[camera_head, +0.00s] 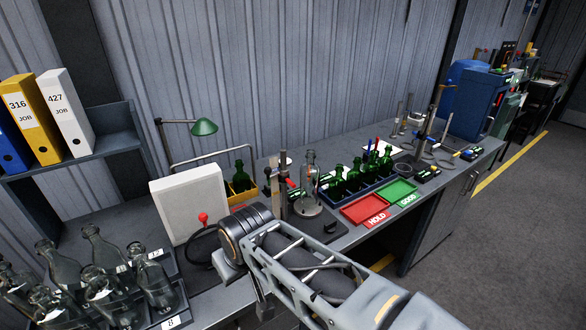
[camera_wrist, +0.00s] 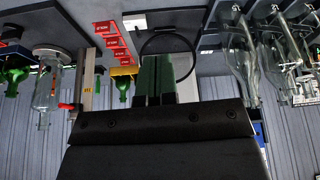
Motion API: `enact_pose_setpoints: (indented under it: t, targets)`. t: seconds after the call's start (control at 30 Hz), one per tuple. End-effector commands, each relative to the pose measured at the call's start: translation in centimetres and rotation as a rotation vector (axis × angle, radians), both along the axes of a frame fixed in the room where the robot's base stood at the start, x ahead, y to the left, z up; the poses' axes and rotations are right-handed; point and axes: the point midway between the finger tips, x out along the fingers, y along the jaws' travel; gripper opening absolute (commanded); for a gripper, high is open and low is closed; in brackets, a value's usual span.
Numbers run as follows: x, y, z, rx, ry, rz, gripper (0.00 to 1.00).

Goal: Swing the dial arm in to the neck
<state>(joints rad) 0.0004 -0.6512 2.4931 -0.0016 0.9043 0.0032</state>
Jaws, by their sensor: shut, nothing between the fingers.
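A clear glass bottle (camera_head: 309,177) stands upright on a round base (camera_head: 307,207) on the bench. A dark post (camera_head: 283,185) with a small red part (camera_head: 292,184) stands just left of it; I take this for the dial arm's stand, but the arm's exact angle to the neck is too small to tell. The wrist view is upside down and shows the clear bottle (camera_wrist: 47,88), the post (camera_wrist: 87,82) and the red part (camera_wrist: 66,106) at left. My gripper (camera_wrist: 156,60) has its green fingers together, empty, apart from the bottle and post.
Clear bottles (camera_head: 100,265) fill a rack at the lower left. A white box (camera_head: 188,203) stands left of the post. Green bottles (camera_head: 355,175) stand in a rack to the right, behind a red HOLD tray (camera_head: 365,209) and green GOOD tray (camera_head: 401,192). A green lamp (camera_head: 204,127) stands behind.

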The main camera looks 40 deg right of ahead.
Motion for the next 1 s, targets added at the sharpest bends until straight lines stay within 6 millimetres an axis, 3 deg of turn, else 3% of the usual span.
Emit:
enact_pose_setpoints:
  t: [0.27,0.43,0.57,0.7,0.9,1.0]
  targets:
    - [0.0,0.0,0.0,0.003,0.0,-0.004,0.0]
    - [1.7,-1.9,1.3,0.1,-0.015,-0.192,0.0]
    - [4.3,-5.8,3.9,0.283,-0.061,-0.516,0.0]
    - [6.5,-11.2,7.1,0.499,-0.138,-0.854,0.0]
    - [7.3,-18.4,11.1,0.747,-0.255,-1.184,0.0]
    - [7.1,-20.7,12.3,0.823,-0.296,-1.273,0.0]
